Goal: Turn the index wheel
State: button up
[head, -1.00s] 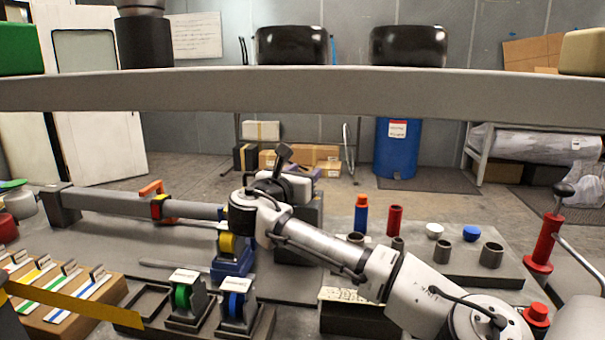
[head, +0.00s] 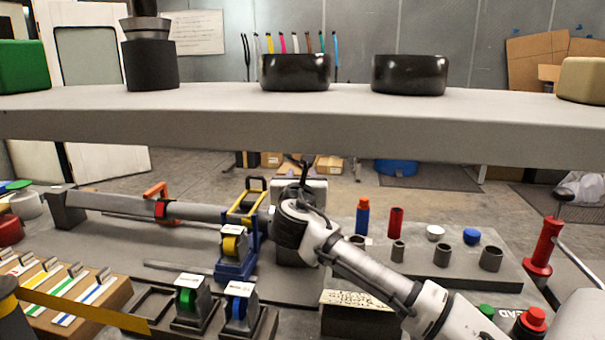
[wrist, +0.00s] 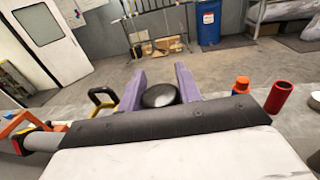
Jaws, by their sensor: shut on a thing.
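My gripper shows in the wrist view (wrist: 160,78), with two purple fingers on either side of a rounded black knob (wrist: 160,96) and shut on it. In the head view my own wrist covers the fingers and most of what they hold. A dark grey block (head: 291,251) stands just below and behind my wrist there. The index wheel itself cannot be made out clearly; I cannot tell whether the knob belongs to it.
A grey shelf beam (head: 300,128) crosses above. Right are a blue bottle with an orange cap (head: 362,218), a red cylinder (head: 395,221) and several cups. Green (head: 187,300) and blue (head: 236,308) wheels stand in front.

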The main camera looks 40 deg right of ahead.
jog(key=o, duration=1)
jog(key=shift+a, duration=0.1)
